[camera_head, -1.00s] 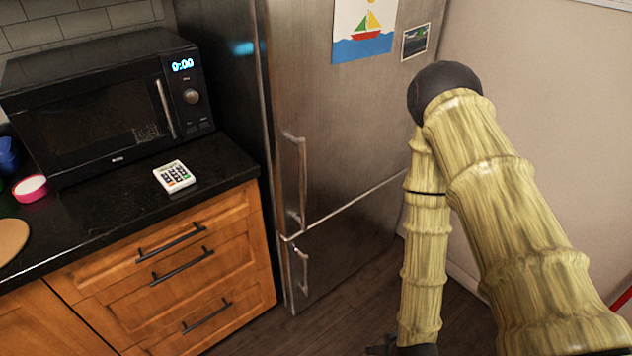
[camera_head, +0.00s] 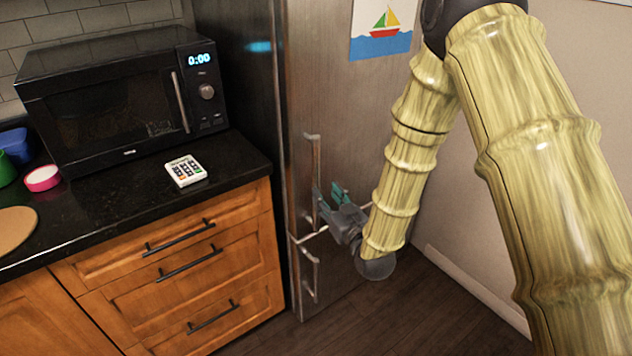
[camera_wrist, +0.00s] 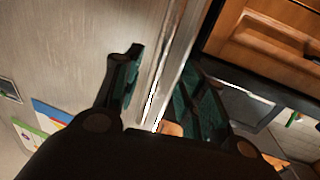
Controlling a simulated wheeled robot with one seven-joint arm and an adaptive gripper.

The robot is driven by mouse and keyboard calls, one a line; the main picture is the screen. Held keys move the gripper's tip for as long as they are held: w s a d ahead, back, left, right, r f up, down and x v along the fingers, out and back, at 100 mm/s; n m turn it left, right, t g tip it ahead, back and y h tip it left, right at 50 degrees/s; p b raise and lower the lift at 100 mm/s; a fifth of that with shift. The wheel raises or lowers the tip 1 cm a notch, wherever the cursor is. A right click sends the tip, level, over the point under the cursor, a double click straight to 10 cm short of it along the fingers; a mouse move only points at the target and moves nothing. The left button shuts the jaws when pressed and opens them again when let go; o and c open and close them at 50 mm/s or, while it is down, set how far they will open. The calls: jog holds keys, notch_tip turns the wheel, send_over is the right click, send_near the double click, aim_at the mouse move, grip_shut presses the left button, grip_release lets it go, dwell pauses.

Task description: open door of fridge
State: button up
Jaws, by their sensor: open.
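The fridge (camera_head: 345,90) is a tall brushed-metal unit with an upper door and a lower door, both closed. The upper door has a vertical bar handle (camera_head: 313,165) near its left edge. The lower door has a shorter handle (camera_head: 311,270). My gripper (camera_head: 328,196) is open at the lower part of the upper handle. In the wrist view my gripper (camera_wrist: 160,85) has its two fingers on either side of a bright metal bar (camera_wrist: 172,75), which appears to be the upper handle. I cannot tell whether the fingers touch it.
A black microwave (camera_head: 125,105) and a white keypad device (camera_head: 186,170) are on the dark counter (camera_head: 115,215) at left. Wooden drawers (camera_head: 190,275) stand beside the fridge. The floor (camera_head: 400,310) in front is clear. A wall (camera_head: 475,200) is at right.

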aim_at(318, 184)
jog(key=p+x, duration=0.1)
jog(key=x, duration=0.6)
jog(key=shift+w+a, duration=0.15)
jog(key=shift+w, duration=0.05)
grip_shut()
